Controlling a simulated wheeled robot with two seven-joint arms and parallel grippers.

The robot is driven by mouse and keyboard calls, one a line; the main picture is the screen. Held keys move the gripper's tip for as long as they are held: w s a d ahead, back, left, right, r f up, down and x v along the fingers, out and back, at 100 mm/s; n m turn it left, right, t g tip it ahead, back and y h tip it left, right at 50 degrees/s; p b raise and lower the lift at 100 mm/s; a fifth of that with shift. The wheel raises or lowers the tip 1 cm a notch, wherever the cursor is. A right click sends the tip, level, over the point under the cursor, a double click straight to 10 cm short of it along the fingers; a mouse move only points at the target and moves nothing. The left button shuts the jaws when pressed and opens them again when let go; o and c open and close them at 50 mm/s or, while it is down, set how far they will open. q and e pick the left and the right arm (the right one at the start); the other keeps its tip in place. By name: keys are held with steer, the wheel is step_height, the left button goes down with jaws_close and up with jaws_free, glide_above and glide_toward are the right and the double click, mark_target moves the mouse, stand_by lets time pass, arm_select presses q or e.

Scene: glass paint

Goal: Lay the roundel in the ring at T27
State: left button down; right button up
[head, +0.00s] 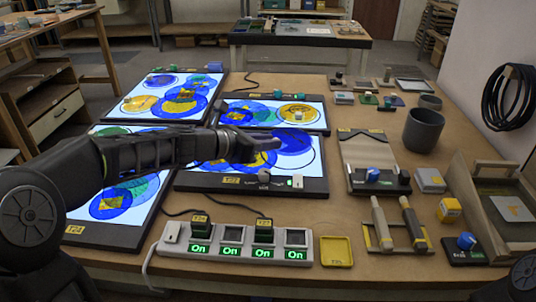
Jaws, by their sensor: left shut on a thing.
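My left gripper (268,145) reaches in from the left over the front right light panel (300,185). Its fingers look closed at the edge of a blue glass roundel (297,141), though the grip itself is too small to see clearly. I cannot tell whether the roundel touches the panel. Blue, yellow and green discs with dark ring outlines lie on the lit panels. My forearm and hand hide part of the front panels. I cannot read a T27 label, so the ring there is not identified. My right gripper is out of view.
Other lit panels stand at the back left (130,117), back right (322,130) and front left (100,238). A power strip (225,252) with several "On" displays lies in front. A dark cup (423,130), tools and a yellow tray (336,251) occupy the right side.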

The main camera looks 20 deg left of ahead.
mark_target(268, 162)
arm_select(q)
step_height(268, 162, down, 3)
steer(key=shift+f+b, duration=0.15)
steer(key=shift+b, duration=0.3)
steer(key=c, duration=1.3)
jaws_free()
steer(key=p+v, duration=0.1)
steer(key=v, duration=1.1)
steer(key=shift+p, duration=0.35)
